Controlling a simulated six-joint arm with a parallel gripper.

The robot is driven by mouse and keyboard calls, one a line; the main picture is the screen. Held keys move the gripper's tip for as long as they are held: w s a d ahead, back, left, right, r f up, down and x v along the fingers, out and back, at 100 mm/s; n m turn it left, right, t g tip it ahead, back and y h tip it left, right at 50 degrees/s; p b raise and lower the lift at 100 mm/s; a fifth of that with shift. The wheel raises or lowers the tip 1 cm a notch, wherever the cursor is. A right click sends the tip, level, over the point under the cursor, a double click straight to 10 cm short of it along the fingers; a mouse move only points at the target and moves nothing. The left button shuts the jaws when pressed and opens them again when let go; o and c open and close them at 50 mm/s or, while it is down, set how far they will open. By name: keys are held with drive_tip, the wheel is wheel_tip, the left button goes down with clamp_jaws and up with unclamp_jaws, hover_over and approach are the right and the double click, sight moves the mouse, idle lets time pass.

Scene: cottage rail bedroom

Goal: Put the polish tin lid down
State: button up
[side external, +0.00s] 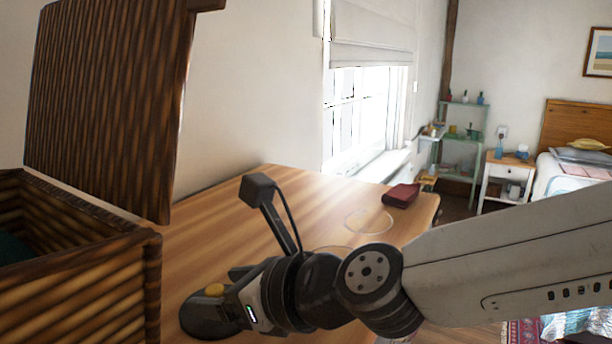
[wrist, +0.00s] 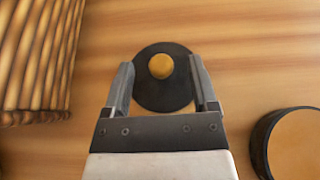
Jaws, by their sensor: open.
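The polish tin lid (wrist: 163,95) is a dark round disc with a yellow-orange knob (wrist: 160,66). It appears to lie flat, knob up, on the wooden table, and it shows in the side view too (side external: 200,322). My gripper (wrist: 161,68) is open above it, one finger on each side of the knob with gaps between. A round dark-rimmed tin with a tan top face (wrist: 296,143), perhaps the polish tin, is cut off at the right of the wrist view. In the side view my gripper (side external: 228,285) is low over the table, partly covering the lid.
A ribbed wooden box (side external: 75,285) with its lid raised stands left of my gripper; its side also shows in the wrist view (wrist: 40,60). A dark red object (side external: 402,195) lies near the table's far right corner. Bare tabletop (side external: 290,190) lies behind my gripper.

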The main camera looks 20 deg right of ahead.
drive_tip(key=shift+w+a, duration=0.1)
idle(0.5)
clamp_jaws()
